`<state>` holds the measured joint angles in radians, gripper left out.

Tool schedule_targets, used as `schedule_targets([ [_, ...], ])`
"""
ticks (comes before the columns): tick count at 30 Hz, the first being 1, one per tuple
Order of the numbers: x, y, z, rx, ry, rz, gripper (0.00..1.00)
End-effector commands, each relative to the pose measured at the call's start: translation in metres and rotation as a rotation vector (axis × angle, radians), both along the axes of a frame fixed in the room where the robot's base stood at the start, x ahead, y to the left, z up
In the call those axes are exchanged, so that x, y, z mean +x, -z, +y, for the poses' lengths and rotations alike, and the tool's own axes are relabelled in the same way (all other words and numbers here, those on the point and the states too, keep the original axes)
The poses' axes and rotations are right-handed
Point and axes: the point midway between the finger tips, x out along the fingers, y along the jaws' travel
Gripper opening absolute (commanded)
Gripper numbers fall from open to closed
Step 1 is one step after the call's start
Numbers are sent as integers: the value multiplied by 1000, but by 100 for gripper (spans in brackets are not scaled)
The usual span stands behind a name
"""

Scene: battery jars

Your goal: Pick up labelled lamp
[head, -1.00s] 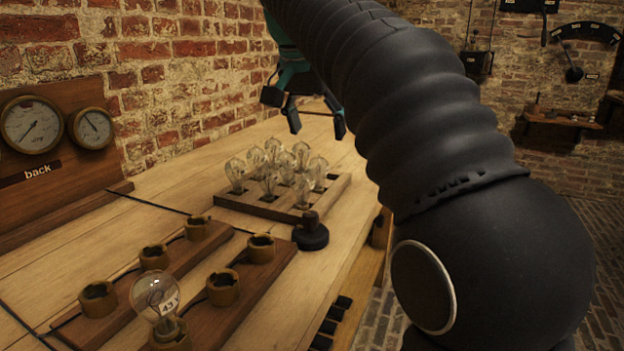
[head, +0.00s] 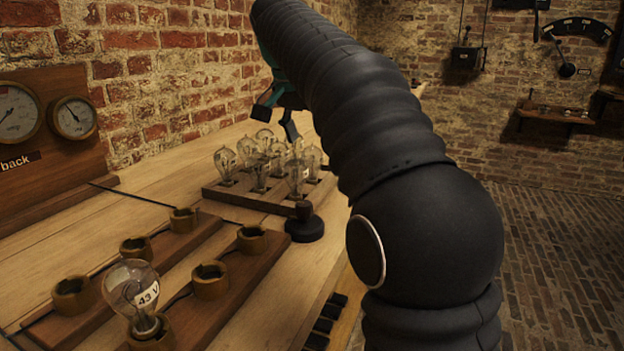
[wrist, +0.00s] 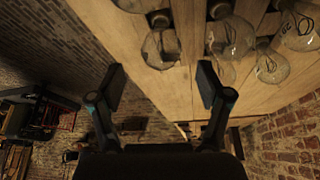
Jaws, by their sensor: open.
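Several clear glass lamps (head: 247,153) stand upright in a wooden rack (head: 262,203) on the bench in the head view. They also show in the wrist view (wrist: 232,36), where some have marks on the glass that I cannot read. Another lamp, labelled 43 (head: 131,290), sits in a front socket of the near wooden boards. My gripper (head: 277,113) is open and empty, just above and behind the far side of the rack. In the wrist view my gripper (wrist: 160,88) has its fingers wide apart, with one lamp (wrist: 160,48) beyond the gap between them.
Several empty brass sockets (head: 250,238) stand on the near boards. A dark knob (head: 305,222) stands between them and the rack. Two gauges (head: 72,117) and a brick wall border the bench on the left. Bare wood (head: 165,188) lies left of the rack.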

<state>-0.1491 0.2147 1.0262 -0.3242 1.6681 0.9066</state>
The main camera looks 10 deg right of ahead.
Motion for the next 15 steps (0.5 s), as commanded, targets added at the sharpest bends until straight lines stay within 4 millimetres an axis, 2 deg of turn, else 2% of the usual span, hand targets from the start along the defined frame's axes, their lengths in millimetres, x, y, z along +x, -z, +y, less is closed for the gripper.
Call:
schedule_targets([
  [5, 2, 8, -2, 0, -1, 0, 77],
  [15, 14, 47, -13, -1, -2, 1, 77],
])
